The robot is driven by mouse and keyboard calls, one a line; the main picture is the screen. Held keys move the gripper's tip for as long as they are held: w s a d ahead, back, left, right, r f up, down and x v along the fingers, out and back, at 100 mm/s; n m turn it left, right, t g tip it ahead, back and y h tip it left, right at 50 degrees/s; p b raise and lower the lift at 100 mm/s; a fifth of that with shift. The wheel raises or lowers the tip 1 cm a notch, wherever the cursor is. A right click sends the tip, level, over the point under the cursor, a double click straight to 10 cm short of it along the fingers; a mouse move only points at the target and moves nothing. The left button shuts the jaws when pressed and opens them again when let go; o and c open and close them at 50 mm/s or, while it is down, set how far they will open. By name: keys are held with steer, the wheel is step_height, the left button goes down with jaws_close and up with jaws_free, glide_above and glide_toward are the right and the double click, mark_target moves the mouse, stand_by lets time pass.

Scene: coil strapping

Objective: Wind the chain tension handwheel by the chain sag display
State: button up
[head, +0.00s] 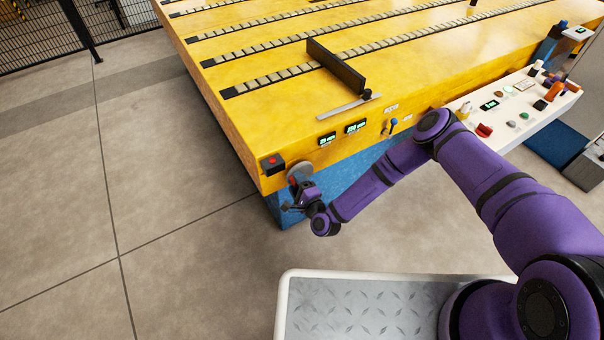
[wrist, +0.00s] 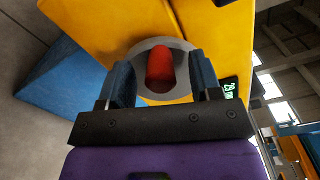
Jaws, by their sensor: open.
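The handwheel is a grey disc (head: 299,170) on the front face of the yellow machine, near its left corner. In the wrist view the grey handwheel (wrist: 150,48) has a red knob (wrist: 160,66) on it, pointing toward the camera. My gripper (head: 293,196) is at the handwheel. In the wrist view my gripper (wrist: 162,82) is open, with one dark finger on each side of the red knob; contact cannot be told. Two small green-lit displays sit right of the handwheel, the left one (head: 326,139) and the right one (head: 355,126). One display (wrist: 230,88) shows at the right in the wrist view, reading about 29.
A black box with a red button (head: 272,163) sits just left of the handwheel. A blue-handled lever (head: 393,124) is on the front face farther right. A white shelf with several small items (head: 518,108) stands at the right. The floor at left is clear.

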steer(key=n, duration=0.5)
steer(key=shift+a, duration=0.1)
steer(key=n, duration=0.7)
steer(key=shift+c, duration=0.2)
steer(key=c, duration=0.9)
steer(key=shift+w+d+r+m, duration=0.1)
steer(key=shift+d+r+m, duration=0.1)
steer(key=shift+m, duration=0.35)
steer(key=shift+w+d+r+m, duration=0.1)
steer(key=shift+d+r+m, duration=0.1)
steer(key=shift+m, duration=0.35)
steer(key=shift+c, duration=0.2)
steer(key=m, duration=0.2)
steer(key=shift+r+m, duration=0.3)
steer(key=shift+r, duration=0.05)
steer(key=shift+w+d, duration=0.1)
